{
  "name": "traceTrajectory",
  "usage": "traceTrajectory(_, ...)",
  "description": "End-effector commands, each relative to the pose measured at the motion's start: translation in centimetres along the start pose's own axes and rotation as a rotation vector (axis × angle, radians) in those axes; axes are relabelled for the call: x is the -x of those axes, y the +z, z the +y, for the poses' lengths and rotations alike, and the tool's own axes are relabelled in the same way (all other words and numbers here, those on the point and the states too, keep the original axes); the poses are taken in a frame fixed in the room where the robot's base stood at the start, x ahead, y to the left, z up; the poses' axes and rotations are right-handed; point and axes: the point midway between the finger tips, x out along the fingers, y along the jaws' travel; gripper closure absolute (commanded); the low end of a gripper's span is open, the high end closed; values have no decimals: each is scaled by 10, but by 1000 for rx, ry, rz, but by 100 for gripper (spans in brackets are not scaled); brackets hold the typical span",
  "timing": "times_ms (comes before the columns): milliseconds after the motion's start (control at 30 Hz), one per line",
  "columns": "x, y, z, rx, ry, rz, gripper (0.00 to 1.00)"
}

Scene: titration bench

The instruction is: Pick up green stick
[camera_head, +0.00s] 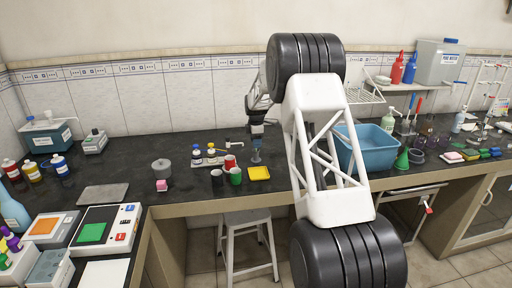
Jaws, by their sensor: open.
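I cannot clearly make out a green stick in the head view. A short green cylinder (235,176) stands just left of and in front of the gripper, beside a red one (230,162) and a black one (217,177). My white arm link hides part of the bench right of the gripper.
Small dropper bottles (197,154) stand left of the gripper. Bare bench lies between the pot and the grey plate (103,194).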

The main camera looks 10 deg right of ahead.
Motion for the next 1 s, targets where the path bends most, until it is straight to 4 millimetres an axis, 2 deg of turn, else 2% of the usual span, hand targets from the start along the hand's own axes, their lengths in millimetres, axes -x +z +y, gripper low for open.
traceTrajectory(267, 0, 0, 0, 0, 0, 0, 50)
traceTrajectory(367, 0, 0, 0, 0, 0, 0, 63)
traceTrajectory(600, 0, 0, 0, 0, 0, 0, 99)
traceTrajectory(1000, 4, 0, 0, 0, 0, 0, 100)
